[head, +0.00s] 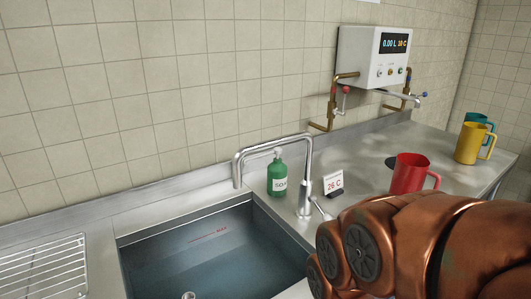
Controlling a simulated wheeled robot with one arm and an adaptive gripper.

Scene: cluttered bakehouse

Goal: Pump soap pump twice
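The soap pump (277,178) is a green bottle with a pale pump head and a label reading "SOAP". It stands upright on the steel counter behind the sink, just right of the tap's spout. Its pump head is partly close to the tap's arch in the picture but shows clearly. My copper-coloured arm fills the lower right of the head view. My gripper itself does not show, and nothing of mine is seen touching the soap pump.
A sink (205,250) lies in front, with a chrome tap (305,180) arching near the bottle. A "26 C" sign (333,184), a red jug (408,174), yellow jug (469,144) and teal jug (480,119) stand right. A wire rack (45,268) lies left; a water meter (375,55) hangs behind.

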